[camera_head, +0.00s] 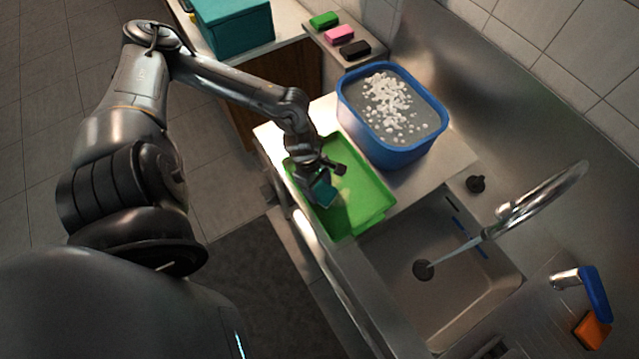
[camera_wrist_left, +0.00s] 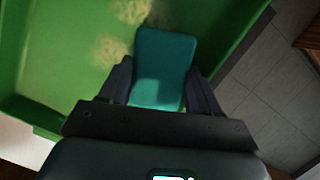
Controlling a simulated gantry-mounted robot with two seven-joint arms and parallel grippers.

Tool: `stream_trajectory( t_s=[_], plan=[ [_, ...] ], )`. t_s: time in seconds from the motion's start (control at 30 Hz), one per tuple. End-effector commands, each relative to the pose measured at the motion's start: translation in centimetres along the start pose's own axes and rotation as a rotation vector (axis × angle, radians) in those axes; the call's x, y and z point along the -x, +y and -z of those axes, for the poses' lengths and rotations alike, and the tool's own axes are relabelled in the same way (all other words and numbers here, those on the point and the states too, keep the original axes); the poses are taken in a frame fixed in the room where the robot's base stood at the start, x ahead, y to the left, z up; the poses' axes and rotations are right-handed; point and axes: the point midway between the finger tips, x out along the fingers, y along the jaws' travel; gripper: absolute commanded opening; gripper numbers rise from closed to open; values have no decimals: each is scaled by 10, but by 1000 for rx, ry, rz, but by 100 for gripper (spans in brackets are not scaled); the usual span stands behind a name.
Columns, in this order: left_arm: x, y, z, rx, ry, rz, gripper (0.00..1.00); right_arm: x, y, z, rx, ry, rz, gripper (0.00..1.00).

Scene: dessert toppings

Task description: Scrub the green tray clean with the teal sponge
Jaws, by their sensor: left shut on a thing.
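The green tray (camera_head: 358,208) lies on the counter to the left of the sink in the head view. My left gripper (camera_head: 322,182) is over the tray, shut on the teal sponge (camera_head: 323,194). In the left wrist view the sponge (camera_wrist_left: 163,66) sits between the two fingers of the gripper (camera_wrist_left: 158,90), over the tray (camera_wrist_left: 50,60). Pale, blurry smudges (camera_wrist_left: 112,48) show on the tray floor beyond the sponge. I cannot tell whether the sponge touches the tray floor.
A blue basin (camera_head: 400,152) of foamy water stands behind the tray. The sink (camera_head: 440,265) with running water (camera_head: 455,252) is at the right. Green (camera_head: 324,19), pink (camera_head: 339,33) and black (camera_head: 354,49) blocks and a teal box (camera_head: 235,28) are at the back.

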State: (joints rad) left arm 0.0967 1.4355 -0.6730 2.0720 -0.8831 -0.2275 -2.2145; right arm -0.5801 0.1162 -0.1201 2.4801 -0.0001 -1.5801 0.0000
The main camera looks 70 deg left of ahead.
Motion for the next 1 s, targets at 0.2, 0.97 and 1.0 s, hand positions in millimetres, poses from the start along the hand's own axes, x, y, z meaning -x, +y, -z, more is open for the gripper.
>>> stream_trajectory(
  t_s=[0.2,0.97,1.0],
  plan=[
    [-7,15,-4,3,0,-5,34,-13,-1,-4,-2,0,1,0],
    [-9,33,-9,8,7,-3,34,-24,1,-8,8,-2,-7,0],
    [-8,33,-9,8,7,-3,34,-23,1,-8,8,-2,-6,0]
  ],
)
